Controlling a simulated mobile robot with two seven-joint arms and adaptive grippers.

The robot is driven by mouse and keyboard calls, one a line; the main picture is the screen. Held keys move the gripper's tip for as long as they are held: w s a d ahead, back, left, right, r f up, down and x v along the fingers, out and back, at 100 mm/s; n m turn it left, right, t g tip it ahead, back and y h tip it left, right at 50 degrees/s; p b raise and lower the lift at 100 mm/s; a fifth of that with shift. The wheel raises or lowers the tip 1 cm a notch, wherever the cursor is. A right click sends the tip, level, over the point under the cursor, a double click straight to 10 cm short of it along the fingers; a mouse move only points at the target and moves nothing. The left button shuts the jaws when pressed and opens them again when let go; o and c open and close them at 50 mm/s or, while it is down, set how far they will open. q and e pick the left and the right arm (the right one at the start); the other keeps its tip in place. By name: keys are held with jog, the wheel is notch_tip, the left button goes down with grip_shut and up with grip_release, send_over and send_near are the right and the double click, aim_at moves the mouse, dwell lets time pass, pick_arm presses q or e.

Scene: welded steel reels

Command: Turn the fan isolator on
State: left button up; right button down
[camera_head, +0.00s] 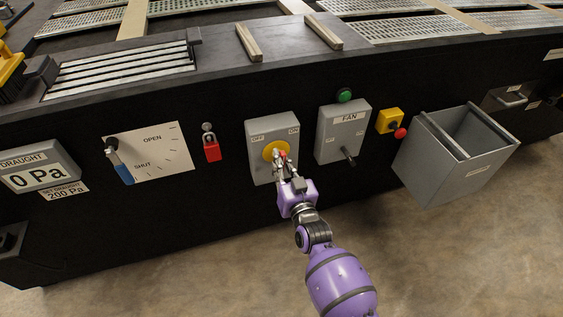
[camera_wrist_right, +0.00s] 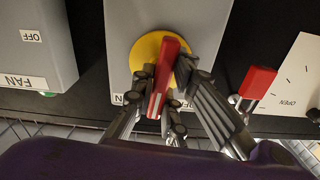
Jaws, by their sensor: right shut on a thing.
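A grey isolator box (camera_head: 262,172) with OFF and ON labels is on the dark front panel. Its round yellow plate (camera_head: 269,149) carries a red handle (camera_head: 283,155). My right gripper (camera_head: 283,163) is shut on the red handle and hides part of it in the head view. In the right wrist view, the red handle (camera_wrist_right: 166,75) stands near upright, slightly tilted, over the yellow plate (camera_wrist_right: 146,48), between the fingers (camera_wrist_right: 168,95). The labels there are mostly hidden. My left gripper is not in view.
Right of it is a grey FAN box (camera_head: 338,138) with a black lever (camera_head: 349,157), then a yellow box with a red button (camera_head: 392,123) and an open grey bin (camera_head: 440,175). A red padlock (camera_head: 212,151) hangs left, beside the OPEN/SHUT plate (camera_head: 160,155).

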jog(key=m, duration=0.2)
jog(key=shift+f+m, duration=0.15)
jog(key=shift+m, duration=0.25)
jog(key=m, duration=0.3)
jog(key=shift+m, duration=0.3)
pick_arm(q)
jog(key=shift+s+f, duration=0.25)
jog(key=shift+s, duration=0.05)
pick_arm(e)
jog(key=shift+m, duration=0.6)
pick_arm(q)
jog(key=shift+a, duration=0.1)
pick_arm(e)
jog(key=c, duration=1.8)
grip_release()
jog(key=shift+o, duration=0.2)
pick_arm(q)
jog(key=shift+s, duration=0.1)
pick_arm(e)
jog(key=shift+s, duration=0.1)
jog(key=v, duration=1.2)
